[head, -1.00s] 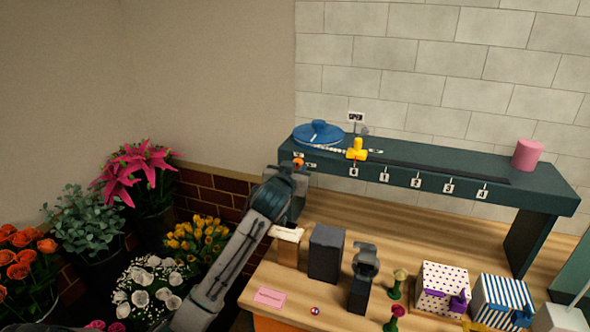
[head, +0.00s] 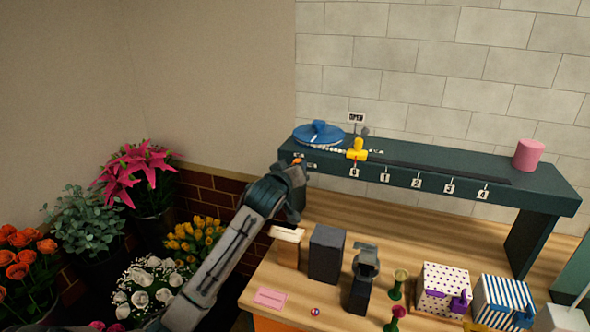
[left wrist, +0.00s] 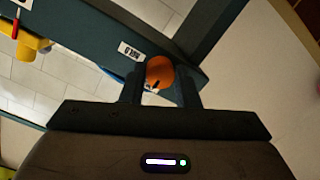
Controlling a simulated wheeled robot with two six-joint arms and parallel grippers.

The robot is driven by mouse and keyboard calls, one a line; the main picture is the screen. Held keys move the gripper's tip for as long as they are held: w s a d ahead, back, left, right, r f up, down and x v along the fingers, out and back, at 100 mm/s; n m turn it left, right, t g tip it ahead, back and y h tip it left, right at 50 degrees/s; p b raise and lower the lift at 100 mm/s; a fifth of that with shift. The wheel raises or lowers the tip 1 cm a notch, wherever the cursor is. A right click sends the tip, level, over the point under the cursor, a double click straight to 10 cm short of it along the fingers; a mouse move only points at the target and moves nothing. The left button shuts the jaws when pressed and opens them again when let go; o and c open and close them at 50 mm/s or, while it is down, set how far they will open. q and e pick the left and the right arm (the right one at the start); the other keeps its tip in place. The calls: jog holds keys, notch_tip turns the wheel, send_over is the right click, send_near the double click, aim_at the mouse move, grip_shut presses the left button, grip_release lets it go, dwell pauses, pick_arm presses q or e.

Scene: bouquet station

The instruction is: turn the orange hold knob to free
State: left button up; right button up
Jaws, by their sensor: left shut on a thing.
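The orange hold knob (left wrist: 160,74) is on the front of the dark teal raised shelf, close to a small white label (left wrist: 130,50). My left gripper (left wrist: 160,88) is shut on the knob, with one finger on each side of it in the left wrist view. In the head view my left gripper (head: 296,172) is at the shelf's left end and only a bit of orange shows there. The knob's pointer direction is too small to read surely.
The shelf (head: 440,187) carries a blue round lid (head: 318,132), a yellow slider (head: 357,149) and a pink cylinder (head: 528,154). Below, the wooden table (head: 390,233) holds dark blocks and patterned boxes. Flower buckets stand at left.

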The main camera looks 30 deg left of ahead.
dwell(0.3)
pick_arm(q)
jog(key=o, duration=1)
jog(key=b+v, duration=0.3)
jog(key=v, duration=0.8)
jog(key=shift+b, duration=0.4)
jog(key=shift+f, duration=0.1)
